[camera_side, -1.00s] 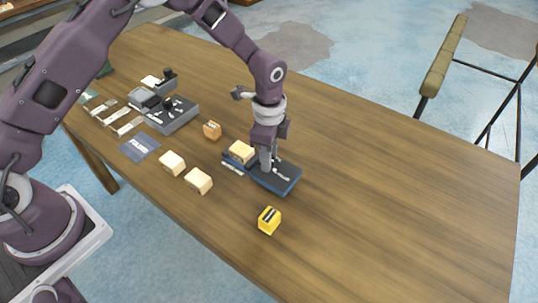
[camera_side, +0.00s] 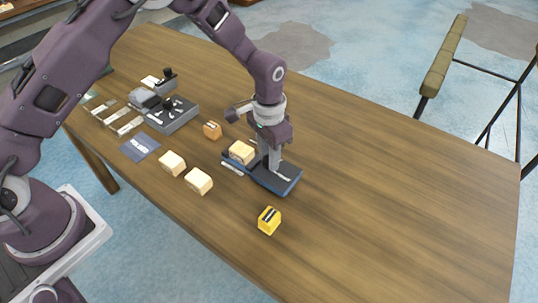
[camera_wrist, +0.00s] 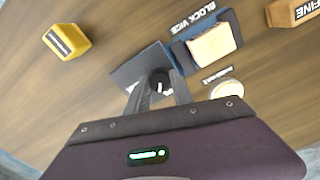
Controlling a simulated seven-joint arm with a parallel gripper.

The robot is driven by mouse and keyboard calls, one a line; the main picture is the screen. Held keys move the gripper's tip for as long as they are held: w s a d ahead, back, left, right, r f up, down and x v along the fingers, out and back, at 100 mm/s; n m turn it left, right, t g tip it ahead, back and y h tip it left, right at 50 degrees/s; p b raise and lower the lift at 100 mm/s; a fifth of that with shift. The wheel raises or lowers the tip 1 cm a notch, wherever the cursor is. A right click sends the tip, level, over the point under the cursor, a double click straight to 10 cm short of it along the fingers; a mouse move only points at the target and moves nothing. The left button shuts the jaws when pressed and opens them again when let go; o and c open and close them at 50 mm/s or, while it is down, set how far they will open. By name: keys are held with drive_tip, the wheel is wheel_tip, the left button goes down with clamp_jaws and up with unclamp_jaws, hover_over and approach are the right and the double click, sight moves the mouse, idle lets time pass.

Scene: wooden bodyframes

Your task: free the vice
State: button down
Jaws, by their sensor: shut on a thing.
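The blue block vice (camera_side: 284,183) lies on the table, with a pale wooden block (camera_side: 241,152) at its far-left end. In the wrist view the block (camera_wrist: 214,45) sits in the blue jaw part (camera_wrist: 182,52), beside the "BLOCK VICE" label. My gripper (camera_side: 274,168) points down over the vice's dark plate. In the wrist view my gripper (camera_wrist: 160,88) is shut on a small black knob (camera_wrist: 160,77) above the plate (camera_wrist: 136,68). The fingers hide part of the knob, and whether the jaws press on the block cannot be told.
A yellow block (camera_side: 269,221) stands near the front edge. A grey fixture (camera_side: 172,114), a blue mat (camera_side: 139,147) and several trays lie farther left. The table's right side is clear.

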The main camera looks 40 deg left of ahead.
drive_tip(key=n, duration=0.6)
drive_tip(key=shift+n, duration=0.4)
idle(0.4)
drive_tip(key=c, duration=1.1)
unclamp_jaws()
wheel_tip(320, 180, up, 7)
drive_tip(key=shift+r, duration=0.1)
